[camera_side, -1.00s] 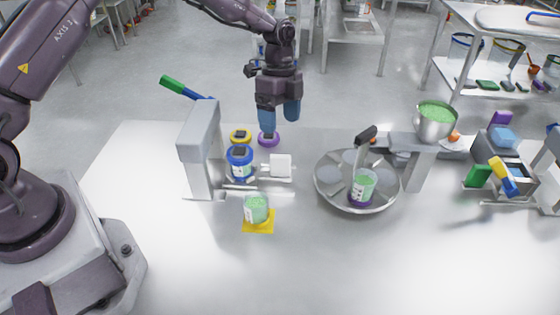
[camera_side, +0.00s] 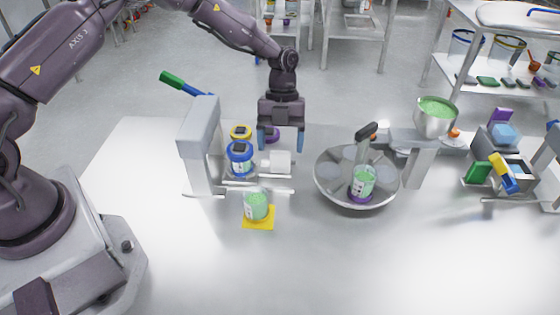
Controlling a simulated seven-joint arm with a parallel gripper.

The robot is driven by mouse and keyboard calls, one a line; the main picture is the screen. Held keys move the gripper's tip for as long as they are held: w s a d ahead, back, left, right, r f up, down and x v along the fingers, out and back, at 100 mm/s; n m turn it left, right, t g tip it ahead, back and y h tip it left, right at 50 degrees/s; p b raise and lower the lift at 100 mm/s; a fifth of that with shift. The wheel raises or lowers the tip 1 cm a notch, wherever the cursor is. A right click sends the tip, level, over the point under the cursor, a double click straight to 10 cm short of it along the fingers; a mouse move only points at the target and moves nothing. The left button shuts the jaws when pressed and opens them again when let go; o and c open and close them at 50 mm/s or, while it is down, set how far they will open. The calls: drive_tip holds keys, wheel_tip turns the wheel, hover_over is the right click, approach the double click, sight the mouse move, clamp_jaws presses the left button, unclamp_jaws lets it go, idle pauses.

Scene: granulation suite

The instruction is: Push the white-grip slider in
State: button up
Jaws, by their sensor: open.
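The white-grip slider (camera_side: 280,162) shows its pale block at the right end of the rails of a grey press-like stand (camera_side: 200,150). A blue-lidded jar (camera_side: 240,158) sits on the slider's carriage, left of the white grip. My gripper (camera_side: 281,143) is open, pointing down, with its blue fingertips apart to the left and right of the white grip as seen here. Its fingers appear just above or behind the grip; I cannot tell whether they touch it.
A jar of green granules (camera_side: 256,206) stands on a yellow pad in front. A round turntable (camera_side: 330,188) is to the right. The front table is clear.

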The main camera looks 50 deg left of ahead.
sight(242, 160)
drive_tip(key=x, duration=0.5)
drive_tip(key=c, duration=1.3)
drive_tip(key=shift+o, duration=0.2)
drive_tip(key=s+a, duration=0.6)
drive_tip(key=shift+a, duration=0.1)
drive_tip(key=o, duration=1)
drive_tip(key=shift+o, duration=1.3)
drive_tip(key=shift+w, duration=0.1)
